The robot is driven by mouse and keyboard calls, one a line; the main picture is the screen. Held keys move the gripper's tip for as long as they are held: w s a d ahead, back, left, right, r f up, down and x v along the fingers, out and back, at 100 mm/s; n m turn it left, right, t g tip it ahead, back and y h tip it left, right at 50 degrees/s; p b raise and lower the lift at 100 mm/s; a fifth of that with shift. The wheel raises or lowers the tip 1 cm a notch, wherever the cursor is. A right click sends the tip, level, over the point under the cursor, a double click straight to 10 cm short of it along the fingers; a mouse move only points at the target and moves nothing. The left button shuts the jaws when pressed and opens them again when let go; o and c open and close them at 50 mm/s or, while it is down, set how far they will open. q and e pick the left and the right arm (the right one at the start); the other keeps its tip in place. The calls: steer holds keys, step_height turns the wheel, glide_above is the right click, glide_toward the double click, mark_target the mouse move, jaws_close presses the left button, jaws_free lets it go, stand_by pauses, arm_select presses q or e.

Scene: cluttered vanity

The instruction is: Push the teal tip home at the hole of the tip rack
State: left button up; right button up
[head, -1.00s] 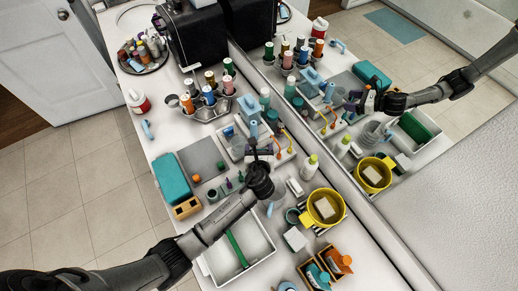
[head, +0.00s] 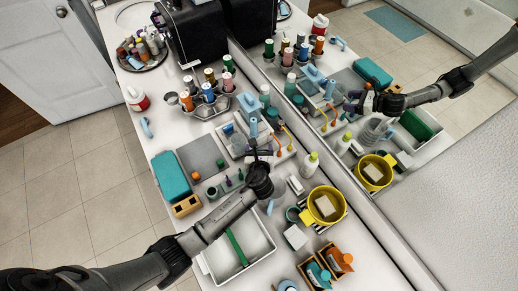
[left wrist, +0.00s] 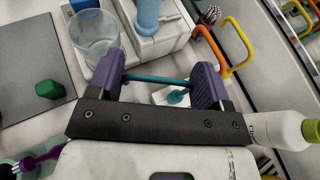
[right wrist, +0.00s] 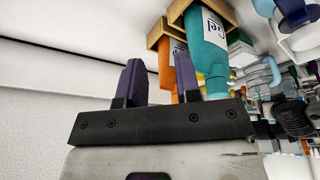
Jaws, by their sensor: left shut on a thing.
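My left gripper (left wrist: 157,78) has its purple fingers shut on the ends of a thin teal bar (left wrist: 155,79), which lies crosswise between them; I take it to be the teal tip. I cannot tell whether this piece joins the bar, and the hole is not clear. In the head view my left gripper (head: 257,158) is over the middle of the counter and hides the tip. My right gripper (right wrist: 160,82) is open and empty in the right wrist view.
A clear cup (left wrist: 94,38) and a blue cylinder on a white stand (left wrist: 148,15) are close beyond the left fingers. Orange and yellow hooks (left wrist: 236,45) and a white bottle (left wrist: 278,128) are to the right. The mirror (head: 420,190) runs along the counter's back.

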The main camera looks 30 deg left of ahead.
arm_select(q)
steer(key=shift+f, duration=0.6)
steer(key=o, duration=1.1)
steer(key=shift+r, duration=0.1)
steer(key=shift+r, duration=0.55)
step_height(320, 180, up, 3)
steer(key=s+d+r, duration=0.1)
steer(key=d+r, duration=0.2)
steer(key=d, duration=0.2)
steer(key=s+d+r+b, duration=0.1)
steer(key=d+r, duration=0.3)
steer(key=d, duration=0.2)
steer(key=shift+s+d, duration=0.2)
